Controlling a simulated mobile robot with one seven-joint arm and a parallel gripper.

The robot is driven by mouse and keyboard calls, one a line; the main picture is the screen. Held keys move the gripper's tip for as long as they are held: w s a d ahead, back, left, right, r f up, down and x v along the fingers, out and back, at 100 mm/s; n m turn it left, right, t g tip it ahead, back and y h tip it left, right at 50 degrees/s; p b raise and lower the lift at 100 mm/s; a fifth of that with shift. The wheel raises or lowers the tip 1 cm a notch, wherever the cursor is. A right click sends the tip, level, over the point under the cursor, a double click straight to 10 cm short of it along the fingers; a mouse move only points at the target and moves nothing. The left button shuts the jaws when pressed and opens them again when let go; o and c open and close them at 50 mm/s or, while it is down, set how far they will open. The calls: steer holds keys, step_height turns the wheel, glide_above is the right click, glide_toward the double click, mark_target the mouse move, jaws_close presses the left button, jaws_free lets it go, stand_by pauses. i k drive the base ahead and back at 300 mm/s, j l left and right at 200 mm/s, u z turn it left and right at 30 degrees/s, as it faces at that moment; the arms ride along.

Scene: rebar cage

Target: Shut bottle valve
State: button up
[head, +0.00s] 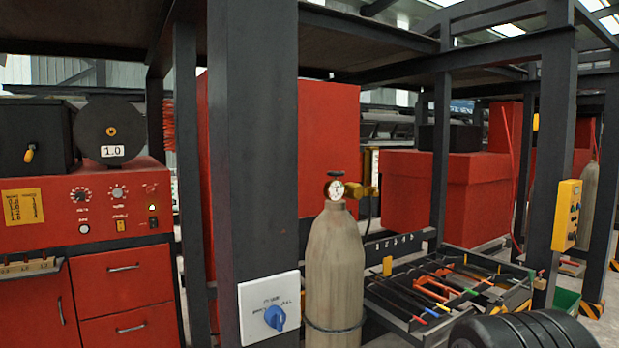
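A tall grey-beige gas bottle (335,262) stands upright just right of the dark steel column in the middle of the head view. On its top sits a small dark valve handwheel (336,174). A round white-faced gauge (335,190) and a brass regulator (361,190) are at the bottle's neck, with the regulator reaching to the right. Whether the valve is open or shut cannot be told from here. My gripper is not in view.
A dark column (253,150) with a white panel and blue knob (275,317) stands left of the bottle. A red welding machine (85,208) is at left. A rack of rods (450,290) and a ribbed black object (525,330) are at right.

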mark_target(336, 176)
steer(key=j+z, duration=0.15)
steer(key=j, duration=0.2)
steer(key=k+j+z, duration=0.1)
steer(key=j, duration=0.25)
steer(key=k+j+z, duration=0.15)
steer(key=j, duration=0.2)
steer(key=j+z, duration=0.45)
steer(key=j, duration=0.7)
steer(key=i+j+z, duration=0.2)
steer(key=j, duration=0.3)
steer(key=i+j+z, duration=0.15)
steer(key=j, duration=0.4)
steer(key=j+z, duration=0.2)
steer(key=j, duration=0.35)
steer(key=i+j+z, duration=0.2)
steer(key=j, duration=0.35)
steer(key=k, duration=0.05)
